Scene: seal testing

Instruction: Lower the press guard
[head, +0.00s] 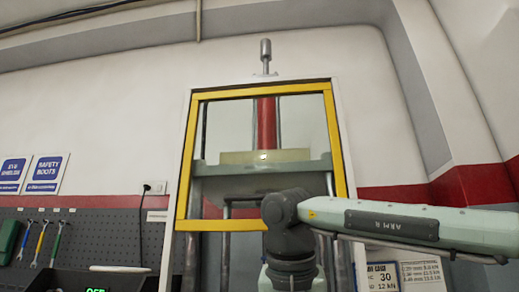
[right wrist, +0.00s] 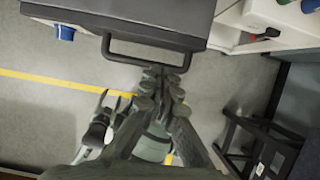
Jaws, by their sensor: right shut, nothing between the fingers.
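The press guard (head: 183,170) is a yellow rectangular frame on the white-framed press. It stands raised in the head view, with its lower bar (head: 235,225) below the grey crosshead. My right arm crosses in front of its lower right part and hides some of that bar. In the head view my right gripper's fingers are hidden. In the right wrist view my right gripper (right wrist: 160,78) is shut and empty, its tips at or near a dark U-shaped handle (right wrist: 122,58); contact is unclear. My left gripper (right wrist: 115,103) seems to show below, small; its jaw state is unclear.
Behind the guard are a red ram (head: 266,125) and a pale block (head: 240,157). A pegboard with tools (head: 105,235) and a dark box with a green display (head: 96,289) stand left. The right wrist view shows open floor with a yellow line (right wrist: 40,80).

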